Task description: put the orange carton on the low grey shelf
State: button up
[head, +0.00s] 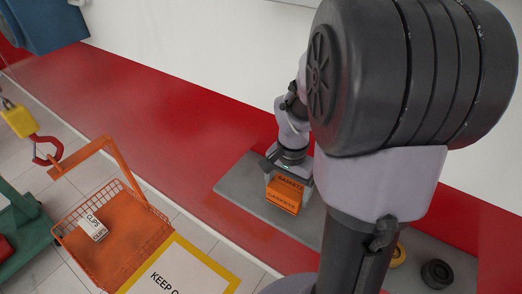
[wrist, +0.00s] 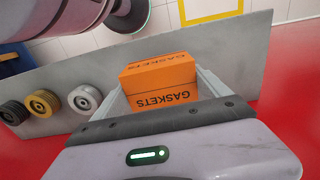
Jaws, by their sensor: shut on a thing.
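The orange carton (head: 284,194), marked GASKETS, is between the fingers of my gripper (head: 288,182). The gripper is shut on it, with a pale finger along each side in the wrist view, where the carton (wrist: 158,88) also shows. The low grey shelf (head: 236,188) is a long flat slab beside the white wall. In the head view the carton appears over the left part of this shelf. I cannot tell whether its underside touches the shelf. My arm hides the shelf's middle.
A black spool (head: 437,273) and a yellow one (head: 398,255) stand toward the shelf's right end; the wrist view adds a pale grey spool (wrist: 85,100). An orange basket (head: 112,240) with a white box (head: 92,226) stands at lower left. The shelf around the carton looks bare.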

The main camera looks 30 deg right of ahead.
aim_at(293, 191)
jog(key=shift+w+d, duration=0.15)
jog(key=shift+d, duration=0.85)
jog(key=f, duration=0.3)
jog(key=shift+d+f+b, duration=0.15)
jog(key=shift+d+b, duration=0.2)
jog(key=shift+b, duration=0.05)
jog(key=shift+f, duration=0.3)
jog(key=shift+r, duration=0.1)
